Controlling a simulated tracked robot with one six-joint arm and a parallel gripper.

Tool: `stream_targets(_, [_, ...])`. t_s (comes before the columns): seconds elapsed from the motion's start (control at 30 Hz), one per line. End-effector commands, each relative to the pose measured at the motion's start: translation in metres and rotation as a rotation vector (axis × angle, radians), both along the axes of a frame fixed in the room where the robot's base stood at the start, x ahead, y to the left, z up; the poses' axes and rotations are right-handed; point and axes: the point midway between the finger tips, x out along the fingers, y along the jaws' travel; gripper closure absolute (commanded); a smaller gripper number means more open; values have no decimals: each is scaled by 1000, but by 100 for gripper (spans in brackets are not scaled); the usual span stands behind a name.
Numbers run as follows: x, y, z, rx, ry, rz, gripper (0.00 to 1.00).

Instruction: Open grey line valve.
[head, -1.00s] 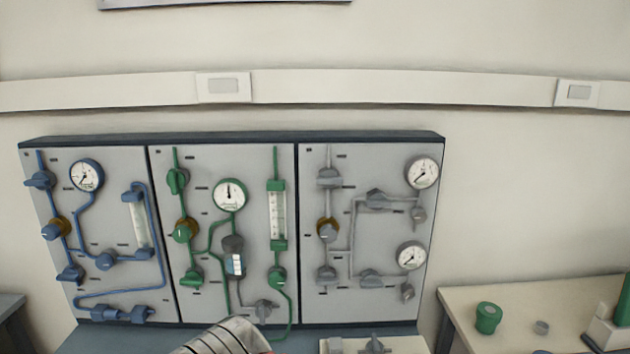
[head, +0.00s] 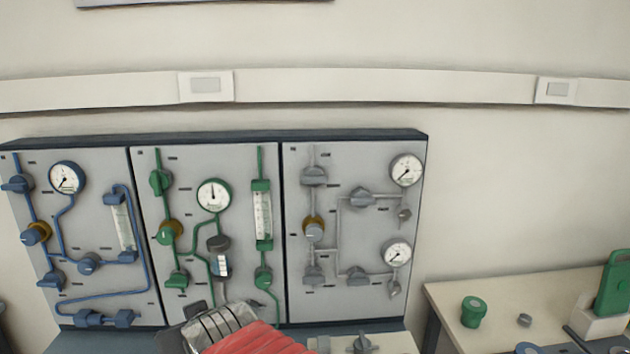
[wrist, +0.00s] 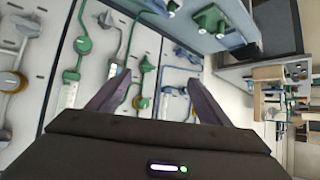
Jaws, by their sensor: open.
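The grey line is on the right panel (head: 405,225), with several grey valve handles: upper left (head: 314,175), upper middle (head: 361,197), lower left (head: 313,273) and lower middle (head: 358,275). A grey knob with a brown collar (head: 313,230) sits between the left two. I cannot tell which handle the task means. My gripper (wrist: 159,78) is open and empty, its two dark fingers apart in front of the green panel. The wrist view appears upside down, with a grey handle (wrist: 28,28) at its left edge. In the head view, my gripper is low, left of the grey panel.
The green panel (head: 150,210) and blue panel (head: 100,185) stand left of the grey one. A bench (head: 445,300) at right holds a green cylinder (head: 473,311) and a small grey piece (head: 524,320). A pale box with a grey knob (head: 362,344) stands below the grey panel.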

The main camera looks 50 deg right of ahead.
Motion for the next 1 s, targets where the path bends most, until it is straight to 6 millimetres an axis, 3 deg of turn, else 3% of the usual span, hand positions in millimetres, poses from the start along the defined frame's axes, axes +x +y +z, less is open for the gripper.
stream_targets(0.2, [26, -69, 19, -64, -184, -122, 28])
stream_targets(0.47, [30, -149, 46, -172, -399, -259, 28])
stream_targets(0.73, [6, -225, 75, -312, -611, -385, 28])
stream_targets(1.0, [-42, -281, 100, -473, -798, -490, 28])
